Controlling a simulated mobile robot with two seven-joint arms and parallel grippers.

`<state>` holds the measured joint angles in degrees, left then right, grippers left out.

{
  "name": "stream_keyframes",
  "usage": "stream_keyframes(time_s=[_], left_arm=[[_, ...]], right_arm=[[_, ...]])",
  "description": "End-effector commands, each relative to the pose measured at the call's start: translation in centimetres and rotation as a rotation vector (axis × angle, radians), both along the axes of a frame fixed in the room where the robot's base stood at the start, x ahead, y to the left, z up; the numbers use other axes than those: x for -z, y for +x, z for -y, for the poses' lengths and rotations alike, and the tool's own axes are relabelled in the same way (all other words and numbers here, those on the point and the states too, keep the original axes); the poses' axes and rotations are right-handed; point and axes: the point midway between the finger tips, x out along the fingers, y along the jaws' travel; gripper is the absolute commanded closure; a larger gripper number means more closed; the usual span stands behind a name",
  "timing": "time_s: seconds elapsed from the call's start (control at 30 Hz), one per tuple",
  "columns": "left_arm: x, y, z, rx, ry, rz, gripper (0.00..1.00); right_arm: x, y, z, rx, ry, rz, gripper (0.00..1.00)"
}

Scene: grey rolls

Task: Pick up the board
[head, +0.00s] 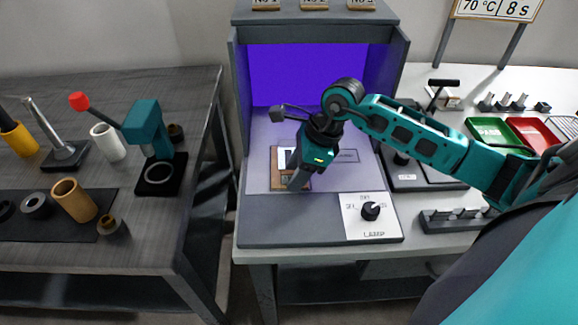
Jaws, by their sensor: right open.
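A small brown board (277,171) with a light panel lies on the floor of the grey booth with the purple-lit back. My right gripper (297,183) reaches in from the right and hangs over the board, its fingers pointing down. It is open. The gripper covers much of the board's middle and right side, and I cannot tell whether the fingertips touch it. My left gripper is not in view.
The booth's side walls (241,95) stand either side. A dial panel (355,227) is at its front right. Green (492,130) and red (535,134) trays lie to the right. A left table (60,265) holds rolls and a teal press (145,125).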

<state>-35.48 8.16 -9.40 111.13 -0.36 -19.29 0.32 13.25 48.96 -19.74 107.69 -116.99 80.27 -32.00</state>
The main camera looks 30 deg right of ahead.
Motion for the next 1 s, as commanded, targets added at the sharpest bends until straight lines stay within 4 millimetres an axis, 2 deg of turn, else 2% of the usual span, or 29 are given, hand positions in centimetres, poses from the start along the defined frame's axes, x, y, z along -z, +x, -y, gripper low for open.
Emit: stream_keyframes(time_s=[0.23, 0.7, 1.0], left_arm=[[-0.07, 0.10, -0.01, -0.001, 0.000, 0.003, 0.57], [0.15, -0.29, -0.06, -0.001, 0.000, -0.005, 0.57], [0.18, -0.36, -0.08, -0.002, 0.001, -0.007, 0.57]], right_arm=[[0.09, 0.02, -0.01, 0.000, 0.000, 0.000, 0.57], [0.07, 0.00, -0.01, 0.000, 0.000, 0.000, 1.00], [0.15, -0.03, 0.00, 0.000, -0.001, -0.002, 1.00]])
